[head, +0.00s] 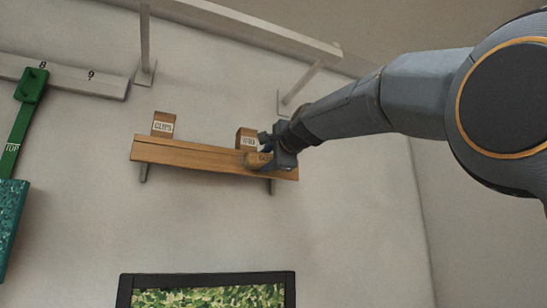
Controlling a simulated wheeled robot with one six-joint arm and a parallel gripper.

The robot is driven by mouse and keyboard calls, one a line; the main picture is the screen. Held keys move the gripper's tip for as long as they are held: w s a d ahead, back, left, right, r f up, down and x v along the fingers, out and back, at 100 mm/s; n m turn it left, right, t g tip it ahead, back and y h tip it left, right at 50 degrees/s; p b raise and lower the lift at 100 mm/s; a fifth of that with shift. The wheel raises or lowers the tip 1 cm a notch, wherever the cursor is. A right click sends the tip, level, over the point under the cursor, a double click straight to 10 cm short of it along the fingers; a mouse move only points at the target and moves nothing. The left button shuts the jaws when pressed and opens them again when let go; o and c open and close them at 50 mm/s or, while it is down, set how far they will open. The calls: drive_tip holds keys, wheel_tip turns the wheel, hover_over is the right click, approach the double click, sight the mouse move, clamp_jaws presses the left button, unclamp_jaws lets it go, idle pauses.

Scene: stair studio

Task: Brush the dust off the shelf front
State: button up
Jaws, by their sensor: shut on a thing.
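A wooden shelf (185,154) is fixed to the wall, seen from below, with its long front edge towards me. My gripper (272,150) is at the shelf's right part, in front of its edge. It is shut on a small tan, rounded thing (256,160), which looks like the brush. This thing overlaps the shelf front; I cannot tell whether it touches. My gripper hides part of the shelf's right end. Dust on the shelf front is too small to make out.
A box labelled CLIPS (163,124) stands on the shelf's left part. A second labelled box (246,139) stands close to my gripper. A rail (250,28) runs above. A numbered peg board (100,84) with a green hanging thing (20,120) is left. A dark-framed picture (208,279) is below.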

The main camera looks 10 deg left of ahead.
sight(250, 157)
drive_tip(key=shift+s+a+p, duration=0.45)
drive_tip(key=shift+a+p, duration=0.15)
drive_tip(key=shift+a, duration=0.15)
drive_tip(key=shift+s+a+p, duration=0.5)
drive_tip(key=shift+a+p, duration=0.1)
drive_tip(key=shift+a, duration=0.2)
drive_tip(key=shift+s+a+p, duration=0.45)
drive_tip(key=shift+a+p, duration=0.15)
drive_tip(key=shift+a, duration=0.15)
drive_tip(key=shift+s+a, duration=0.5)
drive_tip(key=shift+a, duration=0.25)
drive_tip(key=shift+s+a, duration=0.5)
drive_tip(key=shift+a, duration=0.25)
drive_tip(key=b+v, duration=0.2)
drive_tip(key=v, duration=0.4)
drive_tip(key=shift+s, duration=0.1)
drive_tip(key=b+v, duration=0.1)
drive_tip(key=v, duration=0.1)
drive_tip(key=shift+s+d, duration=0.2)
drive_tip(key=shift+s, duration=0.1)
